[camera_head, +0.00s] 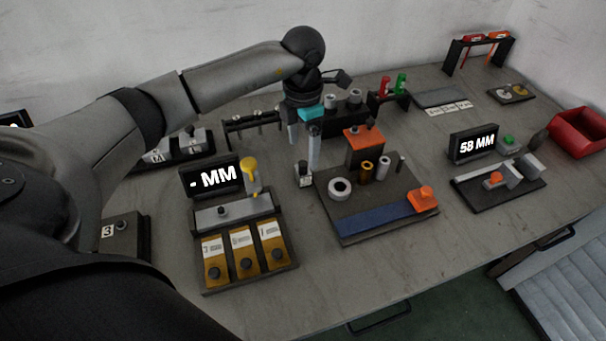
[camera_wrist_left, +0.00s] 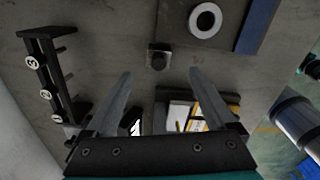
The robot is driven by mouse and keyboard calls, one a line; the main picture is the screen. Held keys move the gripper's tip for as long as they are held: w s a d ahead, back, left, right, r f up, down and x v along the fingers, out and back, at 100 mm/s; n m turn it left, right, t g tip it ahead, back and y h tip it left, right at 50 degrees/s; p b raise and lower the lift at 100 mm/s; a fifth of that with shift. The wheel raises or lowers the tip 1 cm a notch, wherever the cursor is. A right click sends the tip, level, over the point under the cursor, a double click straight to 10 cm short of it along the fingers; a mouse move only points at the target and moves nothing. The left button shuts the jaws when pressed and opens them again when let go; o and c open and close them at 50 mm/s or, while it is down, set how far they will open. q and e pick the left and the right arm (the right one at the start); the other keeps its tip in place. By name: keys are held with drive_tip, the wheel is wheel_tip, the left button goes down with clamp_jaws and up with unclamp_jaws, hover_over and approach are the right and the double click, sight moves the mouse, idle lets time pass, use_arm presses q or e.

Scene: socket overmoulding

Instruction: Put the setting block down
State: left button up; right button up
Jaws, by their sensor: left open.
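The setting block (camera_head: 303,175) is a small dark block with a knob on top and a pale label on its front. It stands upright on the bare table, just left of the dark fixture board. It also shows in the left wrist view (camera_wrist_left: 158,56), beyond the fingertips and centred between them. My left gripper (camera_head: 304,157) is open and empty, pointing down above and behind the block in the head view. Its two fingers (camera_wrist_left: 160,74) are spread wide in the left wrist view, with a gap to the block. My right gripper is in neither view.
The fixture board (camera_head: 348,231) carries a grey ring (camera_head: 340,188), small cylinders and orange parts. A display reading "- MM" (camera_head: 208,177) stands left, above a tray of yellow labelled pieces (camera_head: 245,256). A "58 MM" gauge (camera_head: 474,145) and a red bin (camera_head: 580,132) stand right.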

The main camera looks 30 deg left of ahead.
sight(303, 163)
use_arm(q)
wheel_tip(303, 163, down, 7)
drive_tip(key=shift+w+r+b, duration=0.1)
drive_tip(key=shift+r+b, duration=0.05)
drive_tip(key=shift+b, duration=0.25)
clamp_jaws()
idle(0.7)
drive_tip(key=shift+r, duration=0.1)
